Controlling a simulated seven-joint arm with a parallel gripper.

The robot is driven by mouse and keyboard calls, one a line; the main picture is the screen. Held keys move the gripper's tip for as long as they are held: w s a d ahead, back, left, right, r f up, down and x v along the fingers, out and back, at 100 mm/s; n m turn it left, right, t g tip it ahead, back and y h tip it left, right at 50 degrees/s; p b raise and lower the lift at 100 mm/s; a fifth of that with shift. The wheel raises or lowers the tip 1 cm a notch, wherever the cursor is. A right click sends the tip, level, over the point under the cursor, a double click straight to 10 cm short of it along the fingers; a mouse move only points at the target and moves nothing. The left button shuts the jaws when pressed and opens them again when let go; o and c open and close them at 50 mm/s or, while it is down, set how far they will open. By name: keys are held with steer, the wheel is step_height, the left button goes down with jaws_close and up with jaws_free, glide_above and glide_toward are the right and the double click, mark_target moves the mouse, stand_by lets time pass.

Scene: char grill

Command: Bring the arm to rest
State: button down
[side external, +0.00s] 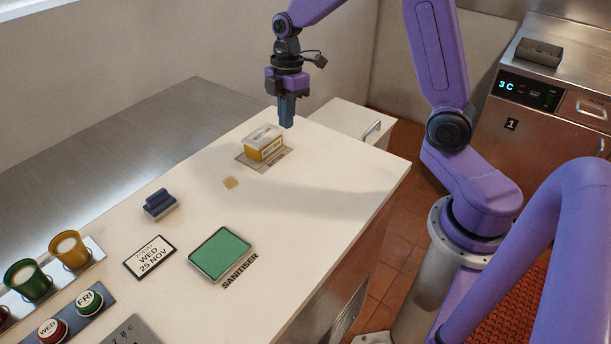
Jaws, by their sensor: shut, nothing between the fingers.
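My gripper (287,112) is shut and empty, pointing straight down. It hangs in the air above the far end of the white counter (330,210). In the picture it is just above and to the right of a yellow box with a pale top (264,145), apart from it. The box sits on a grey marked patch (243,158) of the counter. My purple arm reaches over from the right side.
A tan stain (231,183) lies before the box. A blue block-like tool (160,204), a date card (150,257) and a green sanitiser tray (220,252) are nearer. Green (28,280) and amber (69,250) cups stand at left. A steel cabinet (550,100) is at right.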

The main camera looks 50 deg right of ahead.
steer(key=s+a+r+m, duration=0.15)
steer(key=s+a, duration=0.25)
steer(key=s, duration=0.4)
steer(key=s+a+r, duration=0.2)
steer(key=s+a, duration=0.2)
steer(key=s, duration=0.3)
steer(key=s+d+m+h, duration=0.1)
steer(key=s+m, duration=0.1)
steer(key=s, duration=1.1)
steer(key=shift+s+d+f+t, duration=0.15)
steer(key=shift+s+d+t, duration=0.05)
steer(key=shift+d+t, duration=0.15)
